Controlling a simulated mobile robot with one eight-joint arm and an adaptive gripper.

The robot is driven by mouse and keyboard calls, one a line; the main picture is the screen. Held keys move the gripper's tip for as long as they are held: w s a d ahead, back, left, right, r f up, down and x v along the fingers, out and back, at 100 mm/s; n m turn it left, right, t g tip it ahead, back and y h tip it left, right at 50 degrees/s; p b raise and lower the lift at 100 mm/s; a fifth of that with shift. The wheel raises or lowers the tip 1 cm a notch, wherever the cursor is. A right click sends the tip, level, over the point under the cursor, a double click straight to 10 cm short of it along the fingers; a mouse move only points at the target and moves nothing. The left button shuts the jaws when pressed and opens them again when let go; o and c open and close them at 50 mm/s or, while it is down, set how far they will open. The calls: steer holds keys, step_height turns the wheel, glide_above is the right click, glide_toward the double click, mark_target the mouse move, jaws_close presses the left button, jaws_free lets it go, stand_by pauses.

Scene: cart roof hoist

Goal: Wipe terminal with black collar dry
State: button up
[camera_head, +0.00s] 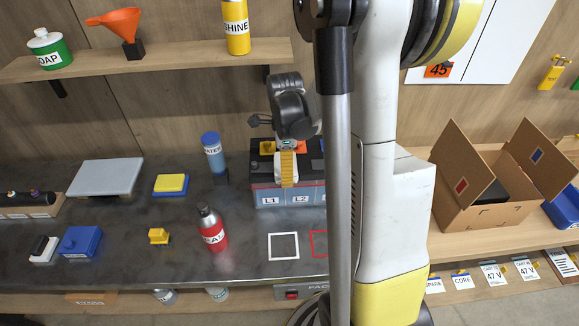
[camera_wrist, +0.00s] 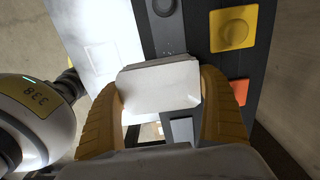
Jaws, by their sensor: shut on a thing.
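My gripper (camera_head: 288,150) is above the top of the dark battery (camera_head: 313,180). Its yellow fingers (camera_wrist: 160,100) are shut on a white, folded, cloth-like pad (camera_wrist: 158,84); the pad also shows in the head view (camera_head: 289,172), in front of the battery's upper face. In the wrist view, a round dark fitting (camera_wrist: 164,8) on the battery's dark top lies beyond the pad; it may be the black-collared terminal, but it is cut by the frame edge. Whether the pad touches a terminal is hidden, and no wetness can be made out.
On the battery top are a yellow cap (camera_wrist: 233,28) and an orange-red piece (camera_wrist: 240,91). A blue water bottle (camera_head: 213,154) stands left of the battery, and a red bottle (camera_head: 212,229) stands front left. An open carton (camera_head: 490,212) is at right.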

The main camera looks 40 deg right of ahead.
steer(key=shift+w+a, duration=0.55)
steer(key=shift+a, duration=0.2)
steer(key=shift+s+d, duration=0.9)
steer(key=shift+d, duration=0.3)
steer(key=shift+w+a+b, duration=0.4)
steer(key=shift+w+a, duration=0.5)
steer(key=shift+a, duration=0.3)
steer(key=shift+s+d, duration=0.1)
steer(key=shift+d, duration=0.05)
steer(key=shift+s+d, duration=0.8)
steer(key=shift+d, duration=0.3)
steer(key=shift+w+a+f+b, duration=0.1)
steer(key=shift+w+a+b, duration=0.05)
steer(key=shift+w+a, duration=0.4)
steer(key=shift+w+a+b, duration=0.15)
steer(key=shift+w+a, duration=0.15)
steer(key=shift+a, duration=0.4)
steer(key=shift+d, duration=0.1)
steer(key=shift+s+d, duration=0.1)
